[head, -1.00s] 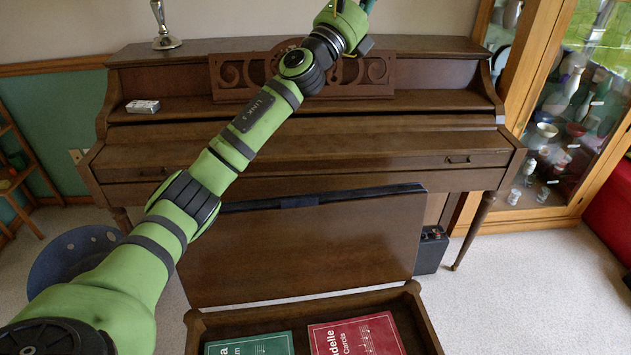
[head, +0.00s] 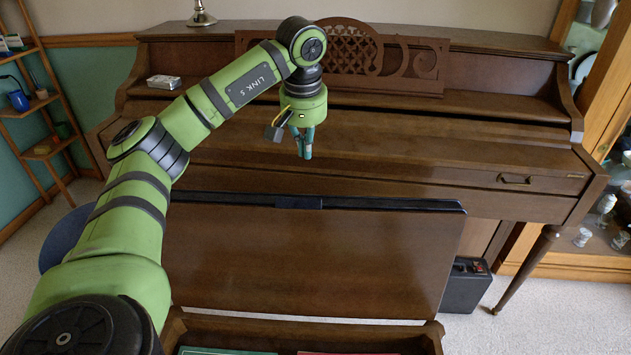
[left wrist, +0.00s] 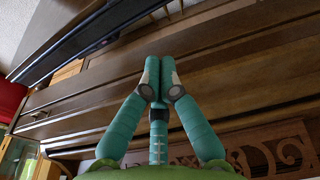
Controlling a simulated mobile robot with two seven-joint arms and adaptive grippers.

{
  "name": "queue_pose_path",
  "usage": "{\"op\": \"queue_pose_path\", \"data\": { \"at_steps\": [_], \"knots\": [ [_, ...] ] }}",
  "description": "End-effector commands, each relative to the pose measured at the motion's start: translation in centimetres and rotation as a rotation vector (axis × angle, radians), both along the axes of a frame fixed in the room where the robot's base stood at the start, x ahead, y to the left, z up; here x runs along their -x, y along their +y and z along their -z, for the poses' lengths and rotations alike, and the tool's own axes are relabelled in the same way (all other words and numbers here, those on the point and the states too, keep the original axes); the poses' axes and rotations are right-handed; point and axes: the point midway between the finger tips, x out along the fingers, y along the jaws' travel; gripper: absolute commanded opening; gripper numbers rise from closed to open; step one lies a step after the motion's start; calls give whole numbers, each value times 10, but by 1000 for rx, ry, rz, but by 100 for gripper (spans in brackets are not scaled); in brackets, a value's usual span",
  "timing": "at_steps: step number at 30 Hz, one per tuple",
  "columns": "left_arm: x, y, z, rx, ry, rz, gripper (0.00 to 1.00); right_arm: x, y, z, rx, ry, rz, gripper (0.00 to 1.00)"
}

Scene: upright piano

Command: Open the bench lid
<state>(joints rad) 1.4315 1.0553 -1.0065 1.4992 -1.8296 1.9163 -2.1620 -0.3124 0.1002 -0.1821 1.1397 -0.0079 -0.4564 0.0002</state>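The brown bench lid (head: 310,262) stands raised, roughly upright, at the back of the bench (head: 300,328) in the head view, with a dark strip along its top edge. The bench is open; the edges of a green book (head: 225,351) and a red book (head: 345,353) show inside. My left gripper (head: 304,155) points down beyond and above the lid's top edge, in front of the piano, apart from the lid. In the left wrist view its fingers (left wrist: 156,88) are together with nothing between them. My right gripper is in neither view.
The upright piano (head: 400,160) stands behind the lid. A black case (head: 466,286) sits on the floor to the right. A glass cabinet (head: 608,190) is at the right and a wooden shelf (head: 40,100) at the left. Carpet is clear at lower right.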

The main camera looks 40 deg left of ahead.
Motion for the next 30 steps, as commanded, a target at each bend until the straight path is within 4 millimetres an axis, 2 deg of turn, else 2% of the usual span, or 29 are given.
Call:
{"op": "queue_pose_path", "data": {
  "at_steps": [5, 16, 24, 30],
  "knots": [
    [-1, 3, 22, -4, 9, 0, 0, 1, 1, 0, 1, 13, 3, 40],
    [-11, 10, 101, -2, 9, -2, 0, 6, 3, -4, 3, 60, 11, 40],
    [13, -9, 92, -1, 3, 2, 0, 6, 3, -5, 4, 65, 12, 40],
    [20, -14, 90, -1, 4, 0, 0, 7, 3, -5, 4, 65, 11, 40]
  ]
}}
